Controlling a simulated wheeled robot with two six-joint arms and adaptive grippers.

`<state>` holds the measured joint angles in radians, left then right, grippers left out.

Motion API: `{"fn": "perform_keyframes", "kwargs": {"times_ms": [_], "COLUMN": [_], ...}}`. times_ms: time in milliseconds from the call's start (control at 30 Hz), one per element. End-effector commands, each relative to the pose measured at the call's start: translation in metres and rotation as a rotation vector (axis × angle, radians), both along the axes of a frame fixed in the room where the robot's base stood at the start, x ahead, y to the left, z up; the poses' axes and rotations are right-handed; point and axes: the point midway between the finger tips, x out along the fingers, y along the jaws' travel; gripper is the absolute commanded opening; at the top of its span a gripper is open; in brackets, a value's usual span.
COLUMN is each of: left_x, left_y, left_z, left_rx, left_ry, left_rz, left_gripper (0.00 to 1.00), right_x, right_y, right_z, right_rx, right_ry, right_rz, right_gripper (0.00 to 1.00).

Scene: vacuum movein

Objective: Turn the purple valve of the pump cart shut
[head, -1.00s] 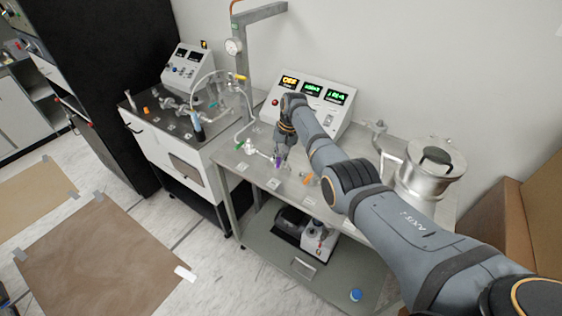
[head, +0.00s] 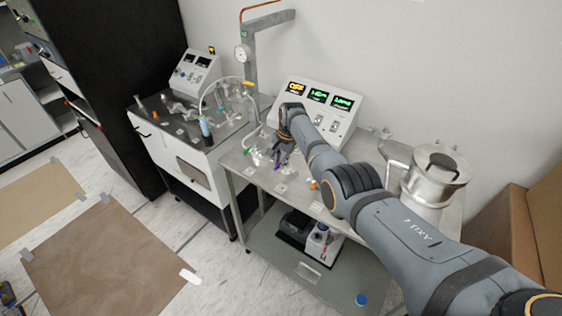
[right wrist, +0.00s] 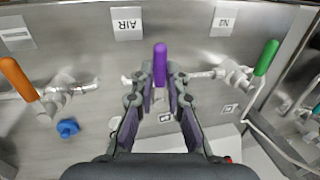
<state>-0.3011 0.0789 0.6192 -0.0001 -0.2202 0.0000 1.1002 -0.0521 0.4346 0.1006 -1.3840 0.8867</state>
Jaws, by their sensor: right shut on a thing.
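The purple valve (right wrist: 160,65) stands on the steel top of the pump cart (head: 237,168), in line with clear glass tubing. In the right wrist view its purple handle points up the picture toward a label reading AIR. My right gripper (right wrist: 156,80) is shut on the purple handle, one finger on each side of it. In the head view the right gripper (head: 281,155) reaches down to the cart top and largely hides the purple valve. My left gripper is not in view.
A green valve (right wrist: 267,57) and an orange valve (right wrist: 18,79) flank the purple one. A control box (head: 318,100) with lit displays stands behind. A metal vessel (head: 432,185) is at the right of the cart. A pump (head: 320,243) sits on the lower shelf.

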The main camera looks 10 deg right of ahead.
Motion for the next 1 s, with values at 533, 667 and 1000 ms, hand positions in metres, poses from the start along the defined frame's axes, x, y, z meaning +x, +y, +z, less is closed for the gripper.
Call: {"fn": "perform_keyframes", "kwargs": {"times_ms": [533, 667, 1000], "left_x": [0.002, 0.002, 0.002], "left_y": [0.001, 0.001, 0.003], "left_z": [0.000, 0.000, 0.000], "left_rx": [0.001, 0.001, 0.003], "left_ry": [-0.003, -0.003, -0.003], "left_rz": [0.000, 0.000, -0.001], "left_gripper": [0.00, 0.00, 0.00], "right_x": [0.002, 0.001, 0.000], "right_y": [-0.001, 0.000, -0.002], "right_z": [0.001, 0.001, 0.015], "right_rx": [-0.001, -0.001, 0.000], "right_ry": [-0.006, -0.004, -0.007], "right_rz": [-0.004, -0.004, -0.003], "right_gripper": [0.36, 0.36, 0.36]}}
